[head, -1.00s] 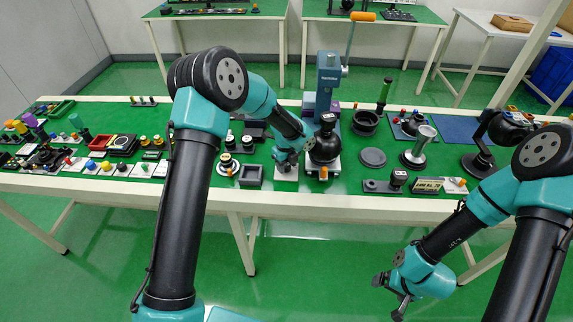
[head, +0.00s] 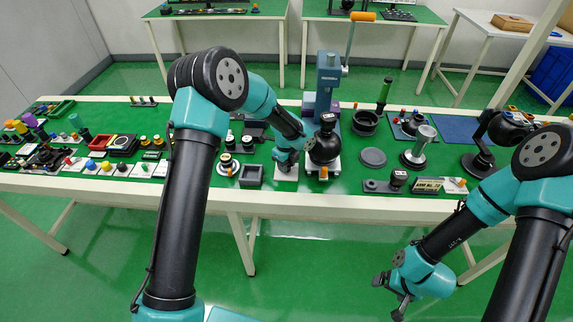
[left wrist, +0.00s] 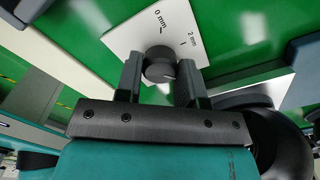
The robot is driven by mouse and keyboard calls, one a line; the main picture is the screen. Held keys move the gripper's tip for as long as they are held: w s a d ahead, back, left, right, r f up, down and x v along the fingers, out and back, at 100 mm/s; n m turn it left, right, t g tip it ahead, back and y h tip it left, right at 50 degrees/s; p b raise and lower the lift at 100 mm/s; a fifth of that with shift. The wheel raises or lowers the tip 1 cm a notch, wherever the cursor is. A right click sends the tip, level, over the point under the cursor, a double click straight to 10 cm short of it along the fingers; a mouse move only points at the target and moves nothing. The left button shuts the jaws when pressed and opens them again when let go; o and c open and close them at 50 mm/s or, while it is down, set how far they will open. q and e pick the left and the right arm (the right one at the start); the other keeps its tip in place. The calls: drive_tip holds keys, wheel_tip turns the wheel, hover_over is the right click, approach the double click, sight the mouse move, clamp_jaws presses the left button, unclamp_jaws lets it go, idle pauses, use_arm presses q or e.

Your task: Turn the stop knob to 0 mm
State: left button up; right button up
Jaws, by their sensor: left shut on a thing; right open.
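The stop knob (left wrist: 160,66) is a dark round knob on a white plate (left wrist: 120,38) in the left wrist view. The plate carries the marks "0 mm" and "2 mm". A light pointer line on the knob faces away from the "0 mm" mark, toward the right finger. My left gripper (left wrist: 160,82) is shut on the knob, one finger on each side. In the head view my left gripper (head: 286,160) is over the white plate (head: 286,174) at the table's front, hiding the knob. My right gripper (head: 392,294) is open and empty, off the table's front edge.
A blue-grey press (head: 327,85) with an orange-handled lever stands just behind and right of my left gripper. A black round body (head: 324,148) is close to its right. A dark square tray (head: 251,175) lies to its left. Several fixtures crowd the green table.

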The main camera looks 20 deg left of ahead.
use_arm(q)
drive_tip(key=n, duration=1)
drive_tip(key=shift+n, duration=0.4)
drive_tip(key=n, duration=1.1)
drive_tip(key=o, duration=0.9)
